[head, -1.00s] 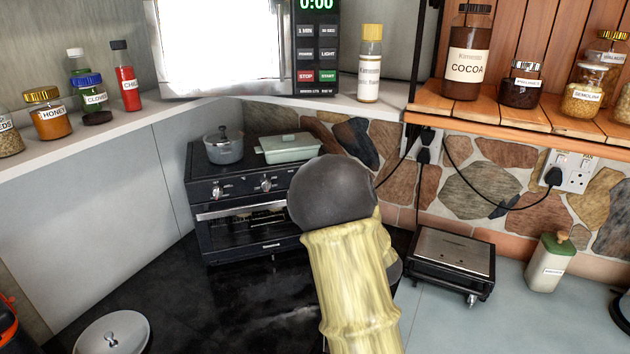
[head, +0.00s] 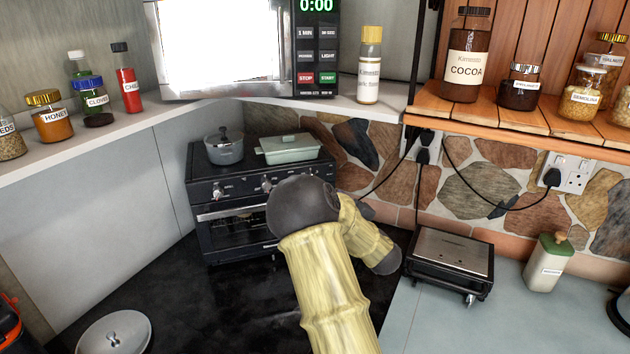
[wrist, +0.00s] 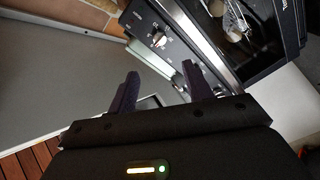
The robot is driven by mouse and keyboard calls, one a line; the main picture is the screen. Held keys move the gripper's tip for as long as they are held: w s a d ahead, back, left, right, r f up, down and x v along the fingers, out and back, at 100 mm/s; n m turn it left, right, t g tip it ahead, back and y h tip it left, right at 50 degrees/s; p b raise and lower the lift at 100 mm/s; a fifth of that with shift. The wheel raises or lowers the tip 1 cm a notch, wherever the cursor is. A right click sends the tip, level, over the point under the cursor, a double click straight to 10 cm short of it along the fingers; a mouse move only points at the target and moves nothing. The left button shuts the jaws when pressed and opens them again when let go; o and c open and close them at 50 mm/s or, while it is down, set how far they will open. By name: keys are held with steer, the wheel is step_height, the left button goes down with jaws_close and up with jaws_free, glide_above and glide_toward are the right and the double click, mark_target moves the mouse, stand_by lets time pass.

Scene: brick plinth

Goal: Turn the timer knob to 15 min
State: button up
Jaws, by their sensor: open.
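The black toaster oven (head: 203,240) stands in the corner in the head view. Two silver knobs show on its front panel, a left one (head: 218,190) and a middle one (head: 267,185); my arm covers the panel's right part. In the wrist view the oven front (wrist: 198,32) looks tilted, with a light-marked knob (wrist: 160,40) beyond the fingers. I cannot tell which knob is the timer, nor read its setting. My gripper (wrist: 160,75) is open, its two dark fingers apart with no object held. In the head view my gripper is hidden.
A grey pot (head: 224,148) and a green lidded dish (head: 287,148) sit on the oven. A small black grill (head: 450,262) stands to the right. A microwave (head: 316,50) and several jars are on shelves above. The dark counter before the oven is mostly clear.

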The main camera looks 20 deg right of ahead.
steer(key=shift+w+a+p, duration=0.3)
steer(key=shift+w+p, duration=0.6)
steer(key=shift+w, duration=1.5)
steer(key=shift+w+a+p, duration=0.3)
steer(key=shift+w+p, duration=0.6)
steer(key=shift+w, duration=1.5)
steer(key=shift+w+a+p, duration=0.3)
steer(key=shift+w+p, duration=0.6)
steer(key=shift+w, duration=1.5)
steer(key=shift+c, duration=0.2)
steer(key=c, duration=0.9)
